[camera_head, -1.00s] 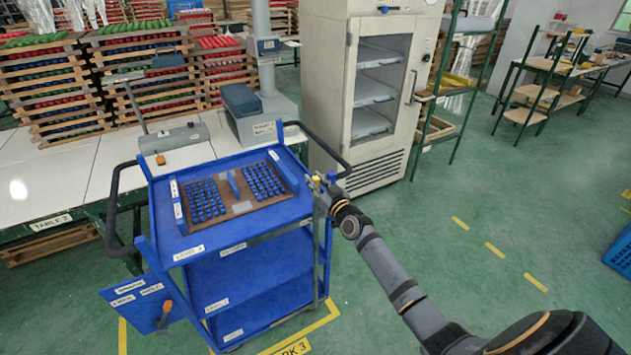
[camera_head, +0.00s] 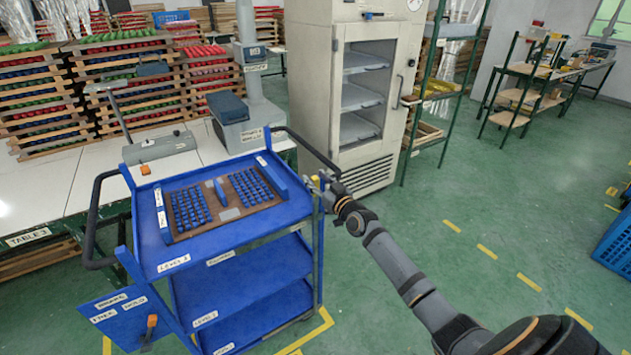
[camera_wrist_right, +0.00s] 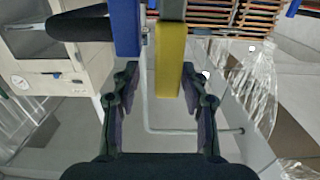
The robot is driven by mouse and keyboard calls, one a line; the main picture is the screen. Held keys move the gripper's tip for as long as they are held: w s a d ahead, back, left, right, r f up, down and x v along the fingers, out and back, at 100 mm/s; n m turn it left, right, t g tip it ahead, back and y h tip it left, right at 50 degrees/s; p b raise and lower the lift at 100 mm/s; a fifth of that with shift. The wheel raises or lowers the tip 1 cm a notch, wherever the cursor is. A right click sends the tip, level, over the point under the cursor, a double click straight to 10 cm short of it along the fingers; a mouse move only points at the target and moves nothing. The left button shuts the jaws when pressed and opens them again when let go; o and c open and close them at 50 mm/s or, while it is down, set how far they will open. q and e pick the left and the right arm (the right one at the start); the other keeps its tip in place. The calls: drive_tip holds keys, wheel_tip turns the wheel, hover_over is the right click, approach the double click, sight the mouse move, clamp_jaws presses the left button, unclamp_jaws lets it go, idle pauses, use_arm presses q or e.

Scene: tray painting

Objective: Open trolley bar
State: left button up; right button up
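The blue trolley (camera_head: 215,251) stands at centre left with two black handles. A thin grey metal bar (camera_head: 316,255) runs down its right front corner, with a small yellow piece at the top. My right gripper (camera_head: 326,182) is at that corner, by the bar's top. In the right wrist view, my right gripper (camera_wrist_right: 160,82) has its fingers spread, with a yellow block (camera_wrist_right: 170,58) between and beyond them. The thin grey bar (camera_wrist_right: 147,105) shows there too, bending to the right. I cannot tell whether the fingers touch anything. My left gripper is out of view.
A brown tray (camera_head: 229,213) of blue pieces lies on the trolley top. A blue panel (camera_head: 120,318) hangs at its lower left. A white cabinet (camera_head: 337,95) stands behind. A long table (camera_head: 45,190) is at left. The green floor (camera_head: 520,200) to the right is mostly clear.

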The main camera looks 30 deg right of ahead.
drive_tip(key=shift+a, duration=0.1)
drive_tip(key=shift+r, duration=0.3)
wheel_tip(320, 180, up, 9)
drive_tip(key=shift+r, duration=0.2)
idle(0.5)
